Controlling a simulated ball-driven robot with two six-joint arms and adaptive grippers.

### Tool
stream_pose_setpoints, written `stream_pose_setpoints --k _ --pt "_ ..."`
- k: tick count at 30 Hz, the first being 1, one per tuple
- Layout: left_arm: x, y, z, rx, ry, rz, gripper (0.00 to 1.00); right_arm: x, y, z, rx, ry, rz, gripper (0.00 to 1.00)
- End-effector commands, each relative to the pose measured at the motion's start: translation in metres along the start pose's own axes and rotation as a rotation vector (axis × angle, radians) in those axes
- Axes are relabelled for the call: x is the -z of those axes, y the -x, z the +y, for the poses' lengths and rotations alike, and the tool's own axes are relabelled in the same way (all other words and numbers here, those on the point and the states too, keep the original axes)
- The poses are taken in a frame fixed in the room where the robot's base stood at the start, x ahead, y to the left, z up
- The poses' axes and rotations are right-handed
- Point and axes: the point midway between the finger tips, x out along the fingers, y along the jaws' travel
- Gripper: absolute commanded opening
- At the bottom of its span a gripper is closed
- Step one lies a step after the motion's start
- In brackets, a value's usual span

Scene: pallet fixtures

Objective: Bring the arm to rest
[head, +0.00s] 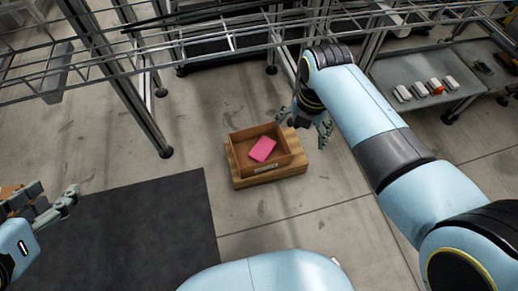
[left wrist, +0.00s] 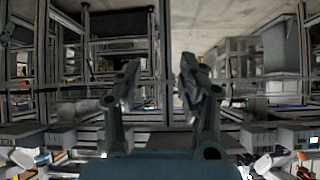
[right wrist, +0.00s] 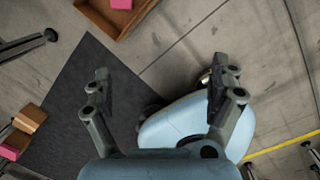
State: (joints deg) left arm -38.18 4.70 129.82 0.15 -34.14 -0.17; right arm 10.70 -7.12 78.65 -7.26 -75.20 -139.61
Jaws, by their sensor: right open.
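My right gripper (head: 305,120) is open and empty, just beyond the back right of a brown open box in the head view. Its two fingers (right wrist: 160,75) stand wide apart in the right wrist view, with nothing between them. My left gripper (head: 55,205) is at the left edge of the head view, over the dark mat. In the left wrist view its fingers (left wrist: 160,80) are apart with nothing held, and it faces racks and shelving.
The open box (head: 240,158) holds a pink block (head: 262,149) and sits on a small wooden pallet (head: 270,177). A dark mat (head: 140,230) covers the floor at left. Wire racking (head: 130,95) runs across the back. A grey table (head: 455,85) with small items stands back right.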

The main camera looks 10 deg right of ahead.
Motion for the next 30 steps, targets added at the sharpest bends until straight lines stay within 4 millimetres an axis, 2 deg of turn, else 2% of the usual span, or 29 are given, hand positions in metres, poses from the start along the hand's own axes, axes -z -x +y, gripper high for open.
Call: stream_pose_setpoints --k 1,6,24,26,27,29,30 --pt "0.010 0.006 -0.001 0.001 0.000 0.007 0.40 -0.002 0.012 -0.001 -0.004 0.003 -0.005 0.92" --pt "0.018 0.012 -0.001 0.001 0.000 0.014 0.40 -0.001 0.022 -0.004 -0.009 0.014 -0.010 0.92" --pt "0.022 0.012 -0.002 0.002 0.000 0.019 0.40 0.002 0.023 -0.007 -0.005 0.016 -0.006 0.92" --pt "0.034 0.012 -0.003 0.003 0.000 0.037 0.40 0.009 0.022 -0.016 0.008 0.016 0.004 0.92" --pt "0.044 0.012 -0.004 0.005 0.000 0.054 0.40 0.015 0.021 -0.027 0.024 0.017 0.014 0.92" --pt "0.042 0.003 -0.005 0.007 0.000 0.039 0.40 0.032 0.013 -0.050 0.064 0.021 0.047 0.92" --pt "0.032 -0.006 -0.007 0.009 0.000 0.011 0.40 0.048 0.005 -0.069 0.097 0.024 0.076 0.92"
